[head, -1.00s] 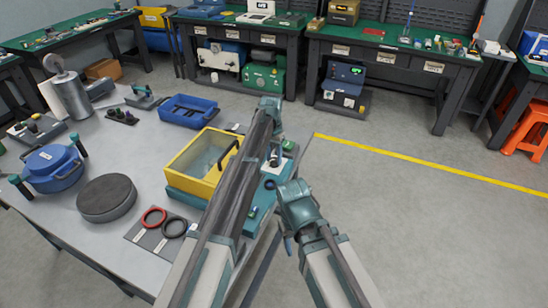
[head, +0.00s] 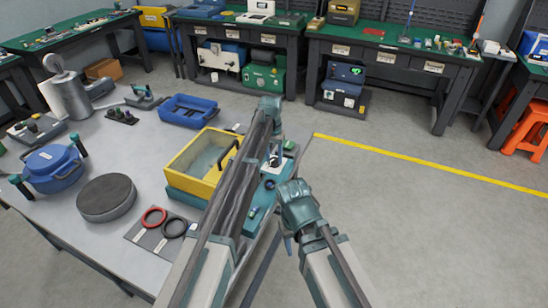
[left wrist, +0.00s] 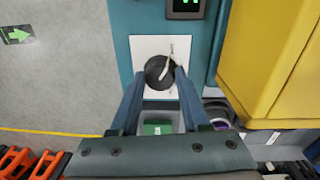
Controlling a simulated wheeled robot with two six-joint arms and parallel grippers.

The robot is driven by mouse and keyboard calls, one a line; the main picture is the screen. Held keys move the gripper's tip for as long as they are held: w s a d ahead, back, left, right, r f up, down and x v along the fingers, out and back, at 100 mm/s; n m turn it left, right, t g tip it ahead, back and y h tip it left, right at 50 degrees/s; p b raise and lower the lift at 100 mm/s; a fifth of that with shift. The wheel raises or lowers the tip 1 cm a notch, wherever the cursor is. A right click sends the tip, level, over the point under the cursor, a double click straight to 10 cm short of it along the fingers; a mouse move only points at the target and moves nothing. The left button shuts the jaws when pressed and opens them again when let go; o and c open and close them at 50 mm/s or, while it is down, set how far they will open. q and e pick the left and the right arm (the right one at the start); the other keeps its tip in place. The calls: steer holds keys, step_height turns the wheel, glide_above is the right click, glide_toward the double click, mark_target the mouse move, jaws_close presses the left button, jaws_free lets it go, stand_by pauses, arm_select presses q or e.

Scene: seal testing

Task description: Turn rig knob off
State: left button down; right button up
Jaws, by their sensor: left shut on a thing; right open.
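The rig has a yellow box with a clear lid (head: 203,160) and a teal base that shows in the left wrist view (left wrist: 121,18). Its round black knob (left wrist: 156,70) sits on a white plate (left wrist: 143,46). The knob's white pointer leans up and slightly right, towards a small mark on the plate. My left gripper (left wrist: 160,74) is shut on the knob, one finger on each side. In the head view, my left arm hides most of the knob area. My right gripper (head: 288,240) hangs open and empty, right of the rig.
A dark display with green digits (left wrist: 186,7) is just beyond the knob. Red and black rings (head: 174,227), a dark round disc (head: 107,197), a blue pot (head: 52,170) and a blue tray (head: 188,111) share the table. Open floor is at the right.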

mark_target(272, 160)
arm_select(q)
steer(key=shift+c, duration=1.9)
jaws_free()
steer(key=shift+r, duration=0.2)
step_height(272, 160, up, 14)
steer(key=p, duration=1.4)
steer(key=shift+a+f, duration=0.25)
steer(key=shift+a, duration=0.05)
steer(key=shift+w, duration=0.1)
steer(key=s+a+y, duration=0.1)
steer(key=s+a, duration=0.1)
steer(key=s, duration=1.6)
steer(key=s+a, duration=0.2)
steer(key=s, duration=1.7)
steer(key=shift+s+a+f+y, duration=0.15)
steer(key=shift+y, duration=0.25)
